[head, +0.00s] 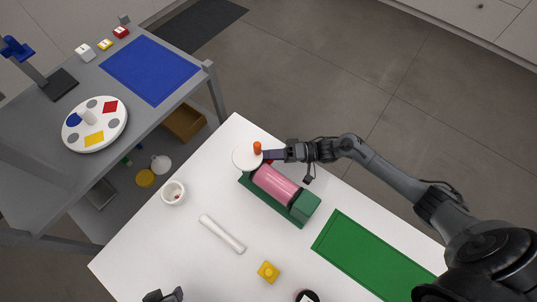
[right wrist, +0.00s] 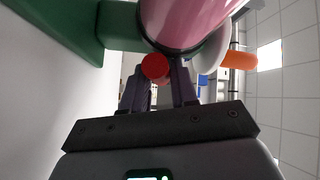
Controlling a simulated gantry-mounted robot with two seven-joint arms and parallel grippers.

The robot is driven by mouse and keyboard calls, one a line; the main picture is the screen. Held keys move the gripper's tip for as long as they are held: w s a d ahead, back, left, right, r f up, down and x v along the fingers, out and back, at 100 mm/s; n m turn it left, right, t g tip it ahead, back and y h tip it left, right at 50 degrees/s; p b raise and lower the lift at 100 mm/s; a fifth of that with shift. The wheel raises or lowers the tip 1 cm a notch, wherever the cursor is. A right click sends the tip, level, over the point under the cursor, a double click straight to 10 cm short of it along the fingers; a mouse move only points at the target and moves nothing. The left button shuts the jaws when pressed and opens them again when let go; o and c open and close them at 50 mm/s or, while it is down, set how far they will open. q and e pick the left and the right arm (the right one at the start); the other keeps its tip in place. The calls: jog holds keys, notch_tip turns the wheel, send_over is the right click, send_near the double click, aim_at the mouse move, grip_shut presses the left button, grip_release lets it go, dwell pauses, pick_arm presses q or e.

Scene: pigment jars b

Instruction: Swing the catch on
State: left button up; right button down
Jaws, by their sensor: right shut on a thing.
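A pink jar (head: 276,185) lies on its side in a green cradle (head: 305,207). At its left end is a white disc-shaped lid (head: 246,158) with an orange knob (head: 257,148). My right gripper (head: 270,155) is beside this end. In the right wrist view, a red round knob (right wrist: 155,67) is at the fingertips of my right gripper (right wrist: 163,75), just below the pink jar (right wrist: 185,20). The jaws are shut on this red catch knob. My left gripper (head: 163,296) shows only partly at the bottom edge; its jaws are unclear.
A white cup (head: 173,193), a white rod (head: 222,233) and a yellow block (head: 268,271) are on the white table (head: 150,245). A green tray (head: 370,255) lies at the right. A grey shelf holds a white turntable (head: 112,128) and a blue mat (head: 150,70).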

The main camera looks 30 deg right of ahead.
jog(key=shift+f+y, duration=0.1)
jog(key=shift+y, duration=0.2)
jog(key=c, duration=1)
grip_release()
jog(key=shift+o, duration=0.2)
jog(key=shift+d, duration=0.1)
jog(key=v, duration=1)
jog(key=shift+s+d, duration=0.2)
jog(key=shift+d, duration=0.05)
